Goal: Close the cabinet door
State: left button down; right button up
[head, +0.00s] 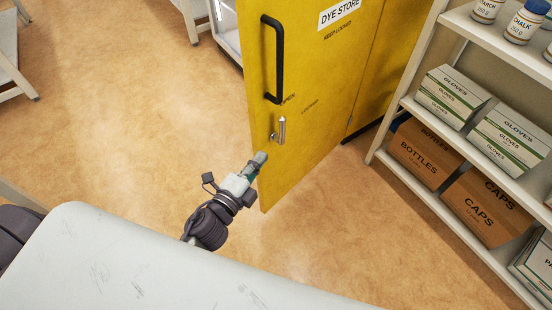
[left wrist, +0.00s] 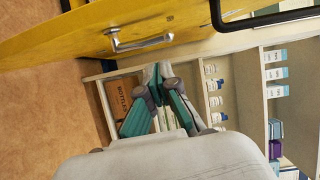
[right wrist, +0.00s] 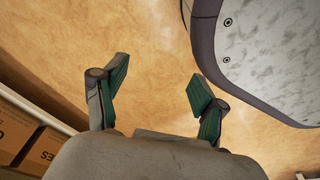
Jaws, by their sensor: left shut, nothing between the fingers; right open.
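The yellow cabinet door (head: 310,110), marked DYE STORE, stands ajar or open, its free edge at the left; how far it is open I cannot tell. It carries a black bar handle (head: 279,60) and a small metal lever (head: 281,130). My left gripper (head: 259,160) is shut and empty beside the lower free edge of the door; I cannot tell whether it touches. In the left wrist view the door (left wrist: 60,35) and its lever (left wrist: 140,42) lie beyond the shut fingertips (left wrist: 156,72). My right gripper (right wrist: 160,78) is open and empty over the floor, outside the head view.
A pale shelf unit (head: 420,112) stands at the right with glove boxes (head: 450,92), cardboard boxes (head: 425,152) and jars (head: 527,22). A white tabletop (head: 130,265) fills the lower left, in front of my left arm.

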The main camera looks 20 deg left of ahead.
aim_at(268, 123)
pick_arm(q)
jog(key=shift+m, duration=0.3)
jog(key=w, duration=0.3)
jog(key=w+r, duration=0.1)
jog(key=w, duration=0.3)
jog(key=w+p, duration=0.1)
jog(key=w, duration=0.3)
jog(key=shift+a+r, duration=0.2)
jog(key=shift+a, duration=0.2)
jog(key=shift+w+a, duration=0.15)
jog(key=shift+a, duration=0.15)
pick_arm(e)
jog(key=shift+s+d+f, duration=0.15)
jog(key=shift+s+f, duration=0.45)
jog(key=shift+s+d+f, duration=0.15)
jog(key=shift+s+f, duration=0.4)
jog(key=shift+s, duration=0.05)
pick_arm(q)
jog(key=shift+a, duration=0.1)
